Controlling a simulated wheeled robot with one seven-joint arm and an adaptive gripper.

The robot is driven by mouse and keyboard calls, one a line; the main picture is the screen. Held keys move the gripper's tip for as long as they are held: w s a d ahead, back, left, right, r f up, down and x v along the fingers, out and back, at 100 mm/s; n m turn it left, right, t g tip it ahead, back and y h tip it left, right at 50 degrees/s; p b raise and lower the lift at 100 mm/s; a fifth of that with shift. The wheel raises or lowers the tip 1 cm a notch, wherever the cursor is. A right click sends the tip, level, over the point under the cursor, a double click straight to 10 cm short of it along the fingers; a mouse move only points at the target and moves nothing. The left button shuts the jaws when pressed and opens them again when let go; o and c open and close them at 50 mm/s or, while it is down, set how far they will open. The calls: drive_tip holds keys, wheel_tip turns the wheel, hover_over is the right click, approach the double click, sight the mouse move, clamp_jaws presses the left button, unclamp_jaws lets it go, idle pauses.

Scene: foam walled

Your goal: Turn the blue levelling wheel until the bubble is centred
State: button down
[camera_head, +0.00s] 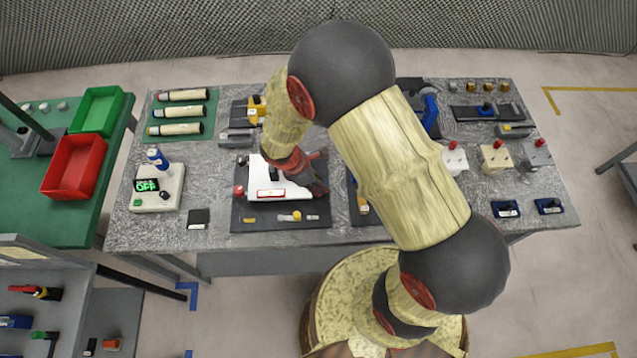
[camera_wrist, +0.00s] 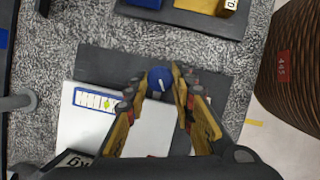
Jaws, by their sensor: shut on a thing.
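The white levelling device (camera_head: 285,188) stands on a dark mat at the front middle of the workbench. A red-framed strip (camera_head: 270,193) shows on its front side. In the wrist view, the white plate (camera_wrist: 140,135) carries a blue-framed bubble window (camera_wrist: 95,101). Its green bubble mark sits right of the window's middle. The blue levelling wheel (camera_wrist: 160,77), with a white mark on top, lies beside the plate between my fingertips. My gripper (camera_wrist: 161,82) is shut on the wheel. In the head view, my gripper (camera_head: 310,178) hides the wheel and the blue-framed window.
A red knob (camera_head: 239,190) is at the device's left corner. Another dark mat with a yellow part (camera_head: 362,206) is close to the right. Bare bench shows around the small black block (camera_head: 199,218).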

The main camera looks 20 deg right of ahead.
drive_tip(key=m+g, duration=0.1)
drive_tip(key=m, duration=0.2)
drive_tip(key=shift+w+p, duration=0.15)
drive_tip(key=shift+p, duration=0.25)
drive_tip(key=c, duration=1.5)
unclamp_jaws()
drive_tip(key=v, duration=1.2)
drive_tip(key=shift+w+d, duration=0.1)
drive_tip(key=shift+d, duration=0.05)
